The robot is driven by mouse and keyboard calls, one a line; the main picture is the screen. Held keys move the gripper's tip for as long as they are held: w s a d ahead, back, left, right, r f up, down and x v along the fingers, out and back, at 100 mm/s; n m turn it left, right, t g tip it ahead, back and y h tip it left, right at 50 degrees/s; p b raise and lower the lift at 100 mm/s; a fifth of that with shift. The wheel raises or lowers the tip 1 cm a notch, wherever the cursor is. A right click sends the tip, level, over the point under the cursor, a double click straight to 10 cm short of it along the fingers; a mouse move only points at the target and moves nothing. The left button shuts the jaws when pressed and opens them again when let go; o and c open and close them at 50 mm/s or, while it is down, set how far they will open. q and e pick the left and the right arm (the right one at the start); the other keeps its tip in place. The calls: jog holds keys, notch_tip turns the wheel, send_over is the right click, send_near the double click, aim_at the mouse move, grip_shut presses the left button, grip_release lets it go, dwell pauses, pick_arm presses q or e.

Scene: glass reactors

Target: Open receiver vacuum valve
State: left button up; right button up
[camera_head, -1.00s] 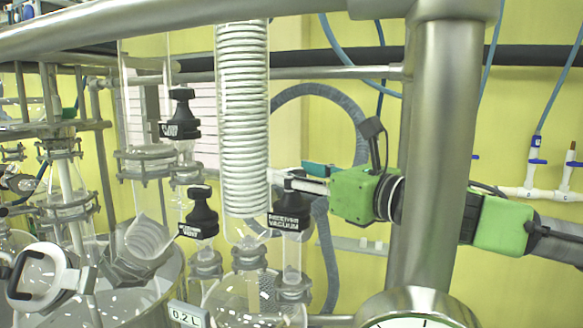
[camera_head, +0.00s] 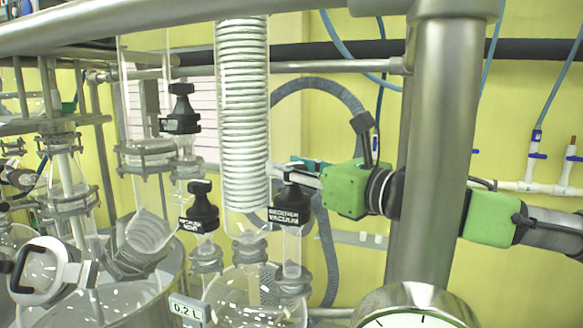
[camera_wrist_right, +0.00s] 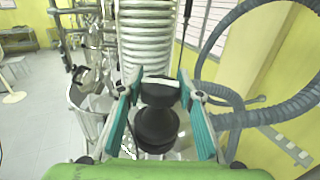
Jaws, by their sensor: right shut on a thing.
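The receiver vacuum valve (camera_head: 290,205) is a black knob with a white-lettered label, on a glass neck right of the white coil. My right gripper (camera_head: 298,172) comes in from the right at the knob's top. In the right wrist view the black knob (camera_wrist_right: 157,128) stands between the teal fingers of my right gripper (camera_wrist_right: 162,105), which is shut on it. The lower part of the knob and its glass neck are mostly hidden in that view. My left gripper is not in view.
Two similar black valves stand to the left, one upper (camera_head: 181,110) and one lower (camera_head: 201,208). The glass coil condenser (camera_head: 242,120) is close beside the receiver valve. A thick steel post (camera_head: 432,150) stands in front of my right arm. A grey hose (camera_head: 330,250) hangs behind.

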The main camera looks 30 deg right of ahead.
jog(key=shift+d+r+n+y, duration=0.1)
jog(key=shift+n+y, duration=0.3)
jog(key=shift+y, duration=0.2)
jog(key=n+g+y, duration=0.1)
jog(key=n+g+y+b, duration=0.1)
jog(key=y, duration=0.1)
jog(key=n+g+y, duration=0.1)
jog(key=n+y, duration=0.1)
jog(key=shift+f+g, duration=0.25)
jog(key=shift+g, duration=0.05)
jog(key=n+g+y+b, duration=0.1)
jog(key=n+g+y, duration=0.1)
jog(key=g+y, duration=0.1)
jog(key=shift+w+f+n+b, duration=0.1)
jog(key=shift+n+b, duration=0.2)
jog(key=n+g+y, duration=0.2)
jog(key=g, duration=0.1)
jog(key=shift+g+b, duration=0.3)
jog(key=shift+b, duration=0.1)
jog(key=n+g, duration=0.2)
jog(key=n+g+y, duration=0.1)
jog(key=shift+r+g+p, duration=0.25)
jog(key=shift+g+p, duration=0.05)
jog(key=shift+p, duration=0.1)
jog(key=shift+n+g+y+p, duration=0.3)
jog(key=shift+n+g+p, duration=1.1)
jog(key=shift+g, duration=1.1)
jog(key=shift+s+n, duration=0.2)
jog(key=shift+n, duration=0.1)
